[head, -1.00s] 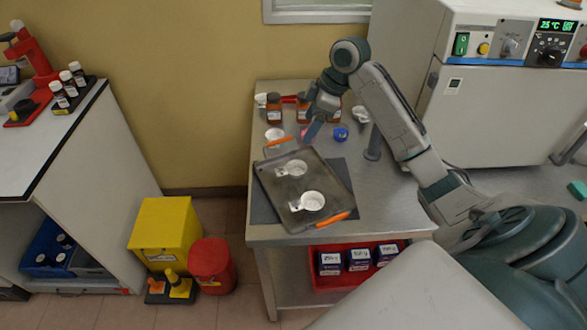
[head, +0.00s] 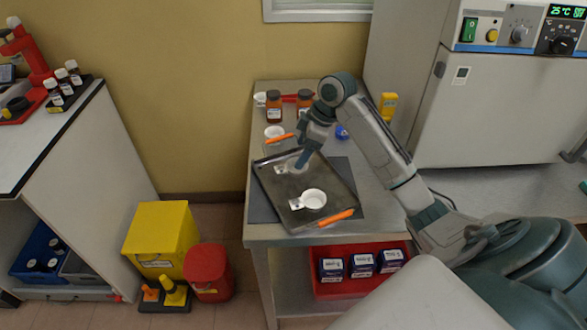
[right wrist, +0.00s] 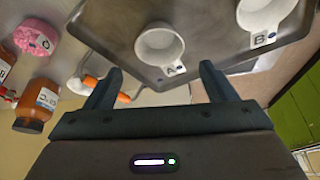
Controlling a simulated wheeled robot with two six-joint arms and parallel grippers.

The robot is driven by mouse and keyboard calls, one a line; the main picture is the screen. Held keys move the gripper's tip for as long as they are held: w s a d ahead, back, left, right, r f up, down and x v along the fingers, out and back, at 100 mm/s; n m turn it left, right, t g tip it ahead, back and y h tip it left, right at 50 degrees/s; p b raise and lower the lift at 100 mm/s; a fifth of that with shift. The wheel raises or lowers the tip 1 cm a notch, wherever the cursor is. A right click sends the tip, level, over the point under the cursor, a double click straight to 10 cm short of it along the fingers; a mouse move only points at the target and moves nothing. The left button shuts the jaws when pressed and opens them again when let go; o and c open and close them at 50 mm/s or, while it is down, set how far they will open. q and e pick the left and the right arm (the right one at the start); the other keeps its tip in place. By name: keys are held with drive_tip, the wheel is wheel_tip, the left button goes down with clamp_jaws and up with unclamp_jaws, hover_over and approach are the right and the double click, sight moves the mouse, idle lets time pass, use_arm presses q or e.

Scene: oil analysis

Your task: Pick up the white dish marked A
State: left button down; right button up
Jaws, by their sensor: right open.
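The white dish marked A (right wrist: 157,47) lies on a dark metal tray (head: 336,178), with its labelled tab towards my right gripper in the right wrist view. In the head view, dish A (head: 282,169) is partly hidden by my right gripper (head: 301,163). That gripper is open and empty, and its two fingers (right wrist: 160,80) reach towards dish A without closing on it. A second white dish marked B (right wrist: 262,12) sits on the same tray, nearer the front in the head view (head: 314,199). My left gripper is not in view.
Orange-ended tray handles (head: 336,219) stick out at two tray edges. Brown bottles (head: 274,106), another white dish (head: 274,132) and a blue object (head: 342,132) stand behind the tray. A large white oven (head: 480,110) is at the right.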

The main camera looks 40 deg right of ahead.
sight(292, 169)
drive_tip(key=p+x, duration=0.1)
drive_tip(key=x, duration=0.4)
drive_tip(key=shift+f, duration=0.15)
drive_tip(key=c, duration=1.1)
